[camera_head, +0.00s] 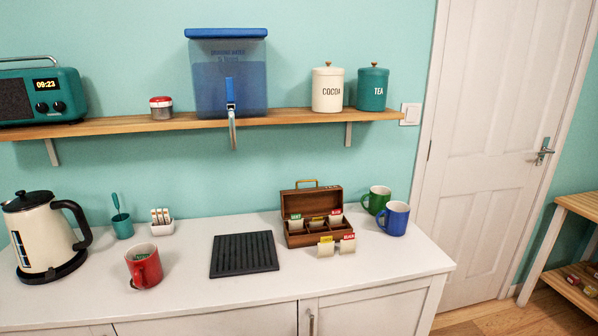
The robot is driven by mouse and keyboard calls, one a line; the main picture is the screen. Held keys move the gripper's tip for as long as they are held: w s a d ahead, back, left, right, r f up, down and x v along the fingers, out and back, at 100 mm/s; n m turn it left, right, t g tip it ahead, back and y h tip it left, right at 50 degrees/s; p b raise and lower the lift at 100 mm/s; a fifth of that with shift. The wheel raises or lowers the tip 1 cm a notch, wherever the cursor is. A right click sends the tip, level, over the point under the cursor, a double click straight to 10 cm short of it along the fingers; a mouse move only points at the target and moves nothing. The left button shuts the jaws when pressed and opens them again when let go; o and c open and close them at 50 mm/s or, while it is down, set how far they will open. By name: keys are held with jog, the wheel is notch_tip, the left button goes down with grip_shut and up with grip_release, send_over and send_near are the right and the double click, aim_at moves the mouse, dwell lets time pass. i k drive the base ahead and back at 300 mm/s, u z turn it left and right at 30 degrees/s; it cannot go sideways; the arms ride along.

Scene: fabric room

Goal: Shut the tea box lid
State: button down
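The brown wooden tea box (296,239) stands on the white counter, right of its middle. Its lid (311,201) is open, raised at the back, with a brass-coloured handle (306,182) at the top edge. Compartments inside hold tea packets with green, yellow and red labels. Two more pale tea packets, one with a yellow label (326,249) and one with a red label (347,245), are at the front of the box, apparently outside it. My gripper is not in view.
A black ribbed mat (244,254) lies left of the box. Green (376,200) and blue (393,218) mugs stand to its right. A red mug (144,266) and a kettle (45,236) are farther left. A wooden shelf (290,117) with a water dispenser (230,75) and canisters runs above.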

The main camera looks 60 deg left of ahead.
aim_at(320, 201)
jog(key=u, duration=0.45)
jog(key=i, duration=0.75)
jog(key=u, duration=1.35)
jog(key=i, duration=0.5)
jog(key=u, duration=0.5)
